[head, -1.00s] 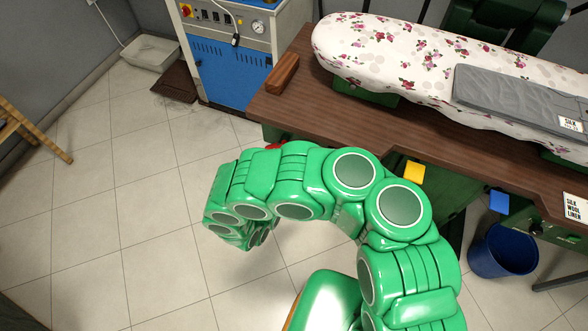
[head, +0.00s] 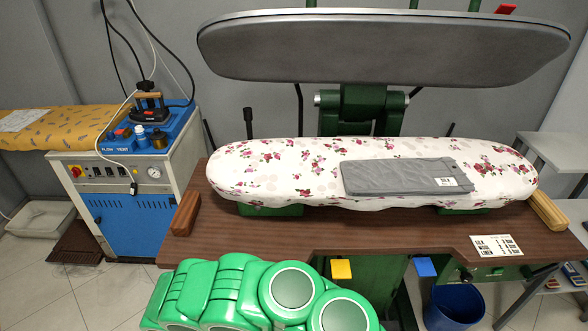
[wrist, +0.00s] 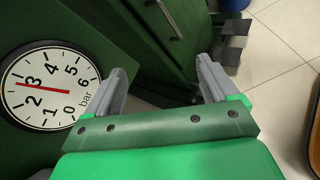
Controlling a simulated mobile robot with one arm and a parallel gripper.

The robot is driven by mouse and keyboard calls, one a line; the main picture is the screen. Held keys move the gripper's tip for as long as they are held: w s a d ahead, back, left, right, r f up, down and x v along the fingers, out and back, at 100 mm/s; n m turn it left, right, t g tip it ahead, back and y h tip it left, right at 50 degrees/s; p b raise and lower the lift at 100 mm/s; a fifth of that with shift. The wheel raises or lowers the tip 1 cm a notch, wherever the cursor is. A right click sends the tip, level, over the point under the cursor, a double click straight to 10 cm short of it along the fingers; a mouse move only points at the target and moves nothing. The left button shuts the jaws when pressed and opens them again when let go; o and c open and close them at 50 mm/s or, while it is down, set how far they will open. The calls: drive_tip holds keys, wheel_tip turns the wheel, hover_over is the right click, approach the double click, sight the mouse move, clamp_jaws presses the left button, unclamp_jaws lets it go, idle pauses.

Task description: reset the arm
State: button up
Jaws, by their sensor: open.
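My gripper (wrist: 158,88) shows in the wrist view with its two grey fingers spread wide apart and nothing between them. Beyond the fingers are dark green machine panels and the tiled floor. In the head view my green arm is folded at the bottom, below the front edge of the brown table (head: 290,240); the gripper itself is out of that view.
A pressure gauge (wrist: 48,86) on a green panel is close to the left finger. A floral pressing board (head: 270,180) bears a folded grey garment (head: 395,178). A raised press head (head: 385,48) hangs above. A blue bin (head: 455,306) stands at lower right.

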drive_tip(key=s+d+r+m+g+h, duration=0.25)
drive_tip(key=d+r+m, duration=0.25)
drive_tip(key=d, duration=0.6)
drive_tip(key=s+d+r+m+g+h, duration=0.2)
drive_tip(key=d+r+m+g, duration=0.25)
drive_tip(key=d, duration=0.55)
drive_tip(key=s+d+r+m+g+y, duration=0.1)
drive_tip(key=d+r+m+g, duration=0.3)
drive_tip(key=r, duration=0.6)
drive_tip(key=s+d+r+m+g+y, duration=0.15)
drive_tip(key=d+r+m, duration=0.35)
drive_tip(key=r, duration=0.5)
drive_tip(key=s+a+r+m+y, duration=0.1)
drive_tip(key=s+r+m+y, duration=0.1)
drive_tip(key=s+r+y, duration=0.45)
drive_tip(key=s+r+m+y, duration=0.2)
drive_tip(key=s+r+m, duration=0.15)
drive_tip(key=r, duration=0.65)
drive_tip(key=s+a+r+n+t+y, duration=0.1)
drive_tip(key=s+a+r+n+y, duration=0.1)
drive_tip(key=s+a, duration=0.7)
wheel_tip(320, 180, up, 2)
drive_tip(key=s+y, duration=0.1)
drive_tip(key=s, duration=0.1)
drive_tip(key=shift+s+a, duration=0.25)
drive_tip(key=shift+s, duration=0.05)
drive_tip(key=shift+t+y, duration=0.25)
idle(0.5)
